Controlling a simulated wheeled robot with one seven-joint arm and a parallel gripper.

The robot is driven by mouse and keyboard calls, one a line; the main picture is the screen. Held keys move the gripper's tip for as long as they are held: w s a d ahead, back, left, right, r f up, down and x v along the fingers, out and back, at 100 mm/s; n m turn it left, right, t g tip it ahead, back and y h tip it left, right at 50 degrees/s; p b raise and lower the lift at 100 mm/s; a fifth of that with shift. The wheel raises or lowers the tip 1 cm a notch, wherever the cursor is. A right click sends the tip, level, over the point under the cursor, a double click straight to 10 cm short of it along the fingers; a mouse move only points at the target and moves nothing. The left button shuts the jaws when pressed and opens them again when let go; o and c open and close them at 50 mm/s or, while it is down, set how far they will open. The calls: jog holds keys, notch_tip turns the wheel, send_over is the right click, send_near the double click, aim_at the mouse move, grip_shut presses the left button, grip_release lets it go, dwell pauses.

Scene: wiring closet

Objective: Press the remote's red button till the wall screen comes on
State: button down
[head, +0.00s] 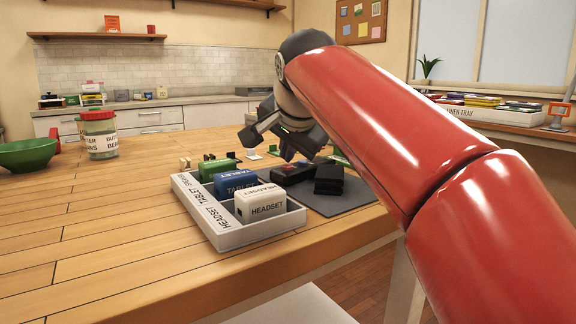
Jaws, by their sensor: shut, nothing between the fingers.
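My gripper (286,150) is at the end of my red arm, pointing down over the far part of a grey mat (352,202) on the wooden table. Its dark fingers are shut and hold nothing. Just below the fingers lies a dark handset (292,175) with a small reddish spot on top, which looks like the remote. I cannot tell whether the fingertips touch it. Another black block (328,181) lies to its right on the mat. No wall screen can be made out in this view.
A pale sorting tray (225,238) labelled headset and tablet stands left of the mat, holding a white headset block (261,204), a blue tablet block (235,184) and a green block (216,169). A labelled jar (100,140) and green bowl (27,155) stand farther left. The front left tabletop is clear.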

jog(key=shift+f, duration=0.3)
jog(key=shift+r, duration=0.2)
jog(key=shift+r+p, duration=0.75)
jog(key=shift+p, duration=0.05)
jog(key=shift+r, duration=0.1)
notch_tip(320, 180, up, 6)
jog(key=p, duration=0.4)
jog(key=shift+p, duration=0.4)
